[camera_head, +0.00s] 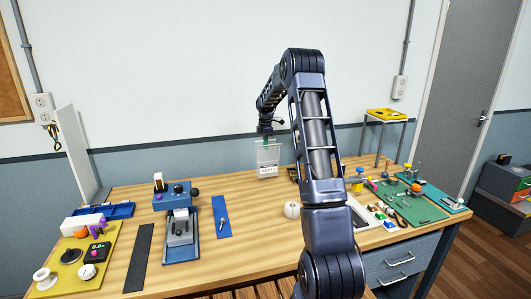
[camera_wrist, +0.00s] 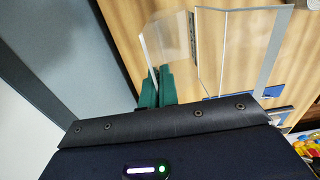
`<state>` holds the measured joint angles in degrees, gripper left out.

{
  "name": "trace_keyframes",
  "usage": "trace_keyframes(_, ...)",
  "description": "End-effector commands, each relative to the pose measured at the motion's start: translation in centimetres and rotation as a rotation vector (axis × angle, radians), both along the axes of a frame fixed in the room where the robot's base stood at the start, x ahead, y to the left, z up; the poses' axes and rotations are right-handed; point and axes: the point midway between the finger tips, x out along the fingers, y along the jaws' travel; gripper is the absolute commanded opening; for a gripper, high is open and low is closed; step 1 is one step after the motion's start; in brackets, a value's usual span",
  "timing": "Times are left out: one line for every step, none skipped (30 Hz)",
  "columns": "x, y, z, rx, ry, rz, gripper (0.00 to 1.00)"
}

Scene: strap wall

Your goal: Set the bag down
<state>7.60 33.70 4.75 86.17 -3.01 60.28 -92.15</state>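The bag (camera_head: 267,158) is a clear, see-through pouch with a white printed label near its bottom. It hangs upright below my gripper (camera_head: 267,138) near the back of the workbench (camera_head: 265,230). In the wrist view my gripper's green fingertips (camera_wrist: 157,88) are close together at the clear bag (camera_wrist: 168,45). My gripper appears shut on the bag's top edge. I cannot tell whether the bag's bottom touches the bench top.
A blue device (camera_head: 178,230) and a blue mat (camera_head: 221,217) lie left of the bag. A white roll (camera_head: 292,210) stands in front. A green board (camera_head: 415,205) with small parts is at the right. Bare wood lies between the blue mat and the roll.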

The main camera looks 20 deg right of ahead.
Motion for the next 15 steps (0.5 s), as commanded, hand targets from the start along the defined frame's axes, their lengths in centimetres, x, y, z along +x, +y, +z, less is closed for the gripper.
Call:
trace_keyframes(0.0,0.0,-0.2,0.000,0.001,0.000,0.00)
trace_keyframes(0.0,0.0,-0.4,0.000,0.001,0.000,0.00)
trace_keyframes(0.0,0.0,-0.8,0.000,0.001,0.000,0.00)
trace_keyframes(0.0,0.0,-1.1,0.000,0.001,0.000,0.00)
trace_keyframes(0.0,0.0,-1.5,0.000,0.001,0.000,0.00)
trace_keyframes(0.0,0.0,-2.1,0.000,0.002,0.000,0.00)
trace_keyframes(0.0,0.0,-2.5,0.000,0.002,0.000,0.00)
trace_keyframes(0.0,0.0,-2.9,0.000,0.002,0.000,0.00)
trace_keyframes(0.0,0.0,-3.5,0.000,0.001,0.000,0.00)
trace_keyframes(0.0,0.1,-3.8,0.000,0.001,0.000,0.00)
trace_keyframes(0.0,0.1,-4.0,0.000,0.001,0.001,0.00)
trace_keyframes(0.0,0.1,-4.2,0.000,0.001,0.001,0.00)
trace_keyframes(0.0,0.1,-4.3,0.000,0.001,0.001,0.00)
trace_keyframes(0.0,0.0,-4.3,0.000,0.000,0.000,0.00)
trace_keyframes(0.0,0.0,-4.3,0.000,0.000,0.000,0.00)
